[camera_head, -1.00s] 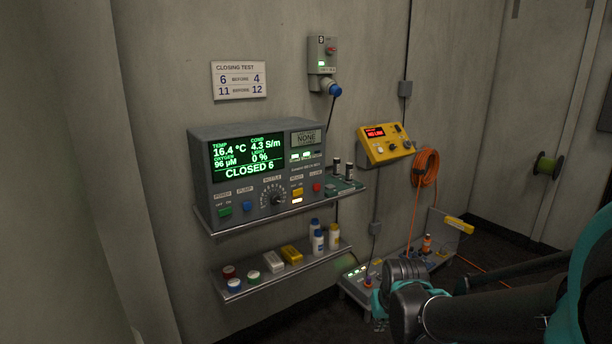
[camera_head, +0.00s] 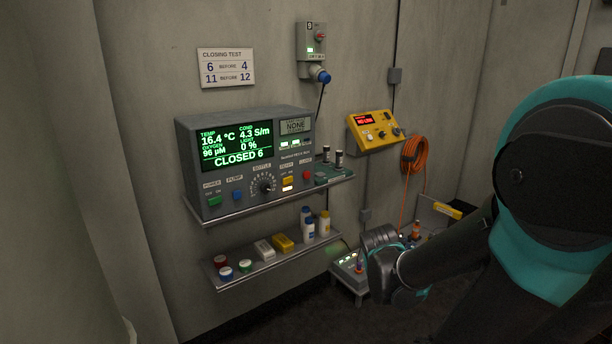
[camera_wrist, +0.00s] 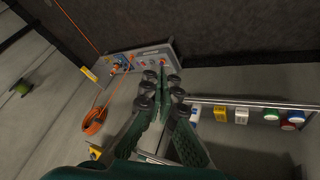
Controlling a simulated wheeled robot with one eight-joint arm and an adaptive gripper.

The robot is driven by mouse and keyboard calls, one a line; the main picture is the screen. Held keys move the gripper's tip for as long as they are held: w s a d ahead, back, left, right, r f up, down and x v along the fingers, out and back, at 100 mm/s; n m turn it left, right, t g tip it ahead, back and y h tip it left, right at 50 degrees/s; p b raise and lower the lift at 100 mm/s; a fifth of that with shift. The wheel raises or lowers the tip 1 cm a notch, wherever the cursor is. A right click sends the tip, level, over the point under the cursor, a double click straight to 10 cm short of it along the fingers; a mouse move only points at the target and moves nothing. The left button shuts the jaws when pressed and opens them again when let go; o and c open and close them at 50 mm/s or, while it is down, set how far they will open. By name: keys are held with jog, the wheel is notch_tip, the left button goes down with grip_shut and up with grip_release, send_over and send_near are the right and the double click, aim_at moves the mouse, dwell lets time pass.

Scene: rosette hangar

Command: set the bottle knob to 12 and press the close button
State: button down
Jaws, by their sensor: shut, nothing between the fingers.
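The grey control unit (camera_head: 186,160) stands on the upper wall shelf. Its green screen (camera_head: 237,145) reads "CLOSED 6". The black bottle knob (camera_head: 265,184) sits on its front inside a ring of marks; the number it points to is too small to read. A red button (camera_head: 307,174) is at the right of the front; its label is too small to read surely. In the wrist view my gripper (camera_wrist: 161,82) is shut and empty, over the lower area beside the shelf and apart from the unit. In the head view its fingers cannot be made out.
The lower shelf (camera_head: 268,265) holds several bottles, boxes and round caps. A yellow box (camera_head: 373,131), an orange hose coil (camera_head: 414,154) and a grey wall device (camera_head: 311,50) are to the right. A closing test sign (camera_head: 226,67) hangs above. A low bench (camera_head: 348,279) stands near my arm.

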aim_at(307, 175)
jog(key=w+r+n+t+h, duration=0.1)
jog(key=w+r+t+h, duration=0.15)
jog(key=w+r, duration=0.45)
jog(key=w+r+n+t+h, duration=0.15)
jog(key=w+t, duration=0.25)
jog(key=w, duration=0.8)
jog(key=w+a+r+n+t+y, duration=0.1)
jog(key=w+a+r+n+t, duration=0.1)
jog(key=w+a, duration=0.4)
jog(key=w+a+r+n+t+y, duration=0.2)
jog(key=w+a+n+t, duration=0.1)
jog(key=w+a, duration=0.3)
jog(key=shift+a+r+t, duration=0.3)
jog(key=shift+a+t, duration=0.15)
jog(key=shift+a, duration=0.05)
jog(key=shift+w, duration=0.2)
jog(key=shift+w+a, duration=0.8)
jog(key=shift+w, duration=0.4)
jog(key=shift+w+a, duration=0.85)
jog(key=shift+w, duration=0.3)
jog(key=shift+w+a, duration=0.8)
jog(key=shift+w, duration=0.4)
jog(key=shift+w+a, duration=0.1)
jog(key=shift+w+a, duration=0.1)
jog(key=shift+w, duration=0.1)
